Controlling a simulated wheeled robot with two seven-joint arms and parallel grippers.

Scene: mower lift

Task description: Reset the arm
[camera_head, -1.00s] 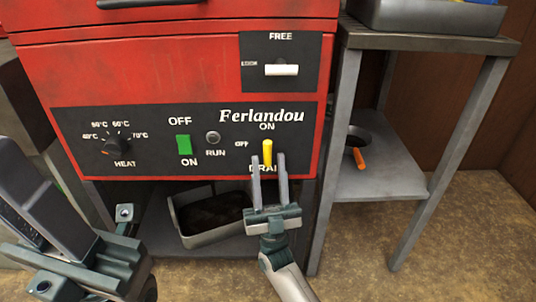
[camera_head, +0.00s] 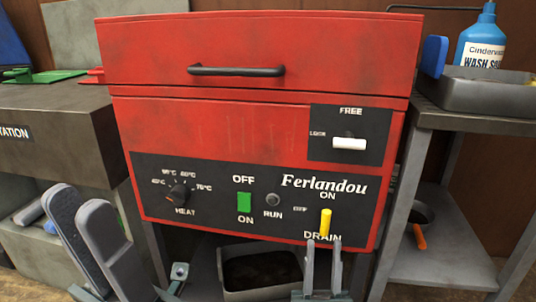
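My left gripper (camera_head: 85,228) is at the lower left, close to the camera. Its two grey fingers stand apart with nothing between them. My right gripper (camera_head: 323,257) is at the bottom, just below the yellow drain lever (camera_head: 325,222). Its two thin fingers point up, apart, with a gap between them and nothing held. The yellow lever stands upright by the ON and DRAIN labels on the black panel of the red Ferlandou machine (camera_head: 220,130). Whether a fingertip touches the panel I cannot tell.
A grey tray (camera_head: 262,292) sits under the machine. To the right is a metal stand (camera_head: 455,118) with a tray (camera_head: 500,92) and a blue wash bottle (camera_head: 482,40) on it. A grey bench (camera_head: 50,135) stands at the left. The machine has a black handle (camera_head: 236,71).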

